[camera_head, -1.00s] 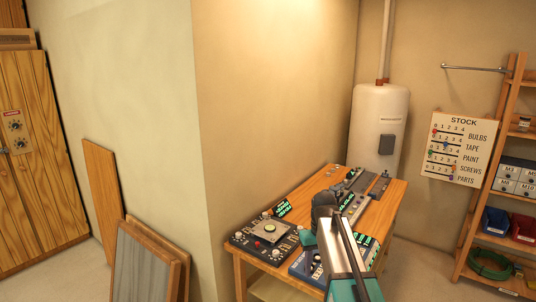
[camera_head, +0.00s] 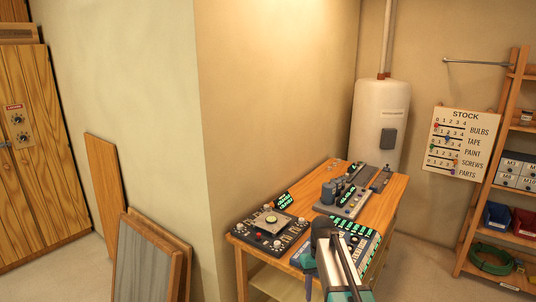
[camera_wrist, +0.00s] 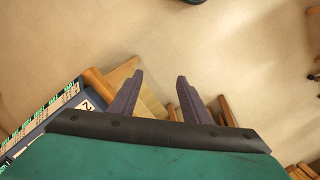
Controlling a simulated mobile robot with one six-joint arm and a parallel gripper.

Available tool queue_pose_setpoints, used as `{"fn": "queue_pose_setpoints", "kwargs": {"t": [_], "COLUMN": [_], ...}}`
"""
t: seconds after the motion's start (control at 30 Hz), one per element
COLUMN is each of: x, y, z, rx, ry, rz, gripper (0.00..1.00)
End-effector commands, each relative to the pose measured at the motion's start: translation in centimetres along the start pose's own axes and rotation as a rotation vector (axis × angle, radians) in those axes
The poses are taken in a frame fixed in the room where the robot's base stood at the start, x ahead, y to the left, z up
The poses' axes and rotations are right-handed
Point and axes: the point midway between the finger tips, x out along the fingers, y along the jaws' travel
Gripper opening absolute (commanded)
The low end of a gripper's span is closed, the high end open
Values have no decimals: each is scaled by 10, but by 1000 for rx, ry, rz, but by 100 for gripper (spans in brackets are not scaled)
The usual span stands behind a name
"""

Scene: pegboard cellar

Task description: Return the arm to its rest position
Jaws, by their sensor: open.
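My gripper (camera_wrist: 158,95) shows in the wrist view with its two dark purple fingers spread apart and nothing between them. It hangs over the tan floor beside the edge of the wooden workbench (camera_wrist: 97,84). In the head view my arm rises from the bottom edge, in front of the near right part of the workbench (camera_head: 390,212). The fingers are hidden behind the arm in that view.
A black control panel (camera_head: 270,231), a blue-edged panel (camera_head: 364,243) and a grey device (camera_head: 345,203) stand on the bench. A white tank (camera_head: 379,125) stands behind it. A shelf rack (camera_head: 507,160) is at right. Boards (camera_head: 148,262) lean at the left wall.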

Motion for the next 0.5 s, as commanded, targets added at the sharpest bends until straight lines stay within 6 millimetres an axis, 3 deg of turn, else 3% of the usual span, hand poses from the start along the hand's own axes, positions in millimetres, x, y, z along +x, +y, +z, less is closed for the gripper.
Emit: {"fn": "queue_pose_setpoints", "kwargs": {"t": [0.03, 0.1, 0.5], "x": [24, 49, 180], "y": [-1, -3, -15], "z": [6, 15, 70], "rx": [0, 0, 4], "ry": [-24, -54, -196], "rz": [-5, -11, -40], "gripper": [43, 43, 43]}}
